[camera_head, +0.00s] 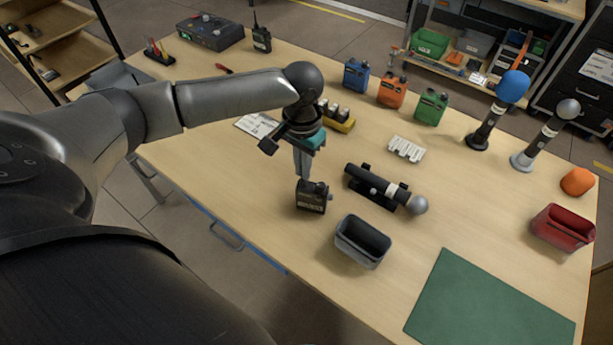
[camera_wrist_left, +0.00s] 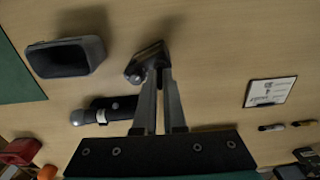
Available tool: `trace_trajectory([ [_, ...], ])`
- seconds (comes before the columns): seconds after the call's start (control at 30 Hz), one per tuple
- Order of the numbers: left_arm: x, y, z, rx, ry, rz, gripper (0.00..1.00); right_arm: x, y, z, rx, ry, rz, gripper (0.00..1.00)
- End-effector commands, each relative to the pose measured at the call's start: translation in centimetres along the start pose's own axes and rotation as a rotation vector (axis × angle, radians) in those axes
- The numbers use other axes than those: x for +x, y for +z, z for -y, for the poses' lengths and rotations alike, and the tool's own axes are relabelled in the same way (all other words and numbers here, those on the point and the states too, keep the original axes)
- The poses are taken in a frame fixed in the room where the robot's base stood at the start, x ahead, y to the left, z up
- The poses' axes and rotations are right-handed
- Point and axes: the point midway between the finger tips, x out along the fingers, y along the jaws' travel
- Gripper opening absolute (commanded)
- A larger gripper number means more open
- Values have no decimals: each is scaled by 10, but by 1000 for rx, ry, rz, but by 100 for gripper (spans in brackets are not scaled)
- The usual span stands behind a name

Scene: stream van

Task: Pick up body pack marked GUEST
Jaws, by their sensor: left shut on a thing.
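A black body pack (camera_head: 312,197) is near the table's front edge, with a pale label on its front too small to read. My left gripper (camera_head: 304,178) comes down from above and is shut on the top of this pack. In the left wrist view, the pack (camera_wrist_left: 148,60) sits between the fingertips (camera_wrist_left: 160,76). I cannot tell whether the pack touches the table or is just above it. Blue (camera_head: 356,74), orange (camera_head: 392,91) and green (camera_head: 431,107) packs stand upright at the back. My right gripper is not in view.
A grey open bin (camera_head: 361,245) stands close to the pack's right. A black microphone (camera_head: 375,184) lies in a cradle behind the bin. A green mat (camera_head: 490,305), a red bin (camera_head: 562,228) and two standing microphones (camera_head: 485,128) are to the right. The table (camera_head: 225,185) is clear left of the pack.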

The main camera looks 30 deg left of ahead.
Motion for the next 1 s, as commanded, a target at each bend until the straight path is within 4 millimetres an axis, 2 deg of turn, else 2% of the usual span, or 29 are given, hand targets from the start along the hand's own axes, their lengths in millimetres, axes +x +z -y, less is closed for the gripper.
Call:
trace_trajectory([
  [0.17, -18, -1, 0, 0, 1, -5, 0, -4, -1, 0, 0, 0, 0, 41],
  [0.27, -37, -2, 0, 1, 1, -7, 0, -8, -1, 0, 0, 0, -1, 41],
  [0.7, -158, -2, 0, 0, 1, -7, 0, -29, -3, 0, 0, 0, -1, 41],
  [0.83, -181, -1, 0, 0, 2, -5, 0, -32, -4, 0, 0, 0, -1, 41],
  [1.0, -196, -1, 0, 0, 2, -2, 0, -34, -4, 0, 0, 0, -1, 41],
])
